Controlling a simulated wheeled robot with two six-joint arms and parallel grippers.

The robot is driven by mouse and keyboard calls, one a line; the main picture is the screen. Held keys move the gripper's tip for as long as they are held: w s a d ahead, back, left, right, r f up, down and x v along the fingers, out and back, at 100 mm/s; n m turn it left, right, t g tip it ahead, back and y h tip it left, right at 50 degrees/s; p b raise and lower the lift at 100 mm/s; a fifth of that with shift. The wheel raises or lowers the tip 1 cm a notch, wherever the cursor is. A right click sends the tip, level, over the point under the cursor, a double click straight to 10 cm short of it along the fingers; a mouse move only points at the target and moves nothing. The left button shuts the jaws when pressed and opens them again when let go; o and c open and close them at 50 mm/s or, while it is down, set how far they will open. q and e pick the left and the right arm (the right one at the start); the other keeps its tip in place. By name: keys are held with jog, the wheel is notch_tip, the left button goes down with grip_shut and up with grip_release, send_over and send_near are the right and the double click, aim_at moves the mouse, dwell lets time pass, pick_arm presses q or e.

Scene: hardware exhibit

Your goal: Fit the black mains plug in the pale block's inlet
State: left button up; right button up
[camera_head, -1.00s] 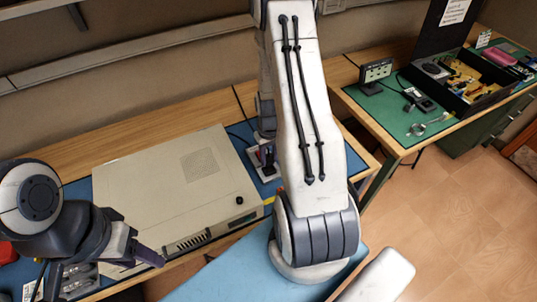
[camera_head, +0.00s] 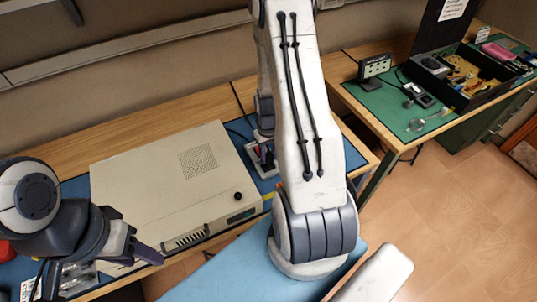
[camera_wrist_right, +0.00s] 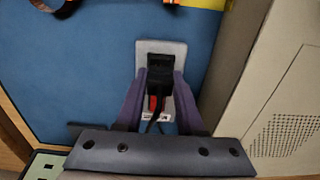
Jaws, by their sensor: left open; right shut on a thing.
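The pale block (camera_wrist_right: 176,50) lies flat on the blue mat in the right wrist view. It also shows in the head view (camera_head: 264,173), just right of the beige case. The black mains plug (camera_wrist_right: 160,72) is between the purple fingers of my right gripper (camera_wrist_right: 161,80), which is shut on it. The plug is over the block and hides the inlet, so I cannot tell whether it is seated or above it. Something red and a dark cord show behind the plug. My left gripper (camera_head: 105,268) is open and empty at the lower left in the head view.
The large beige case (camera_head: 150,180) stands close beside the block on the blue mat (camera_wrist_right: 80,70). A yellow item (camera_wrist_right: 200,3) lies at the mat's edge. A second bench at right holds a black parts box (camera_head: 460,85) on a green mat (camera_head: 395,110).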

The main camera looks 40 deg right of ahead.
jog(key=shift+f, duration=0.15)
dwell(0.5)
jog(key=shift+f+b, duration=0.3)
jog(key=shift+f+b, duration=0.65)
jog(key=shift+f, duration=0.3)
dwell(0.8)
jog(key=o, duration=1.1)
jog(key=shift+c, duration=0.2)
jog(key=shift+a, duration=0.1)
jog(key=shift+r, duration=0.1)
jog(key=shift+r+p, duration=0.55)
dwell(0.4)
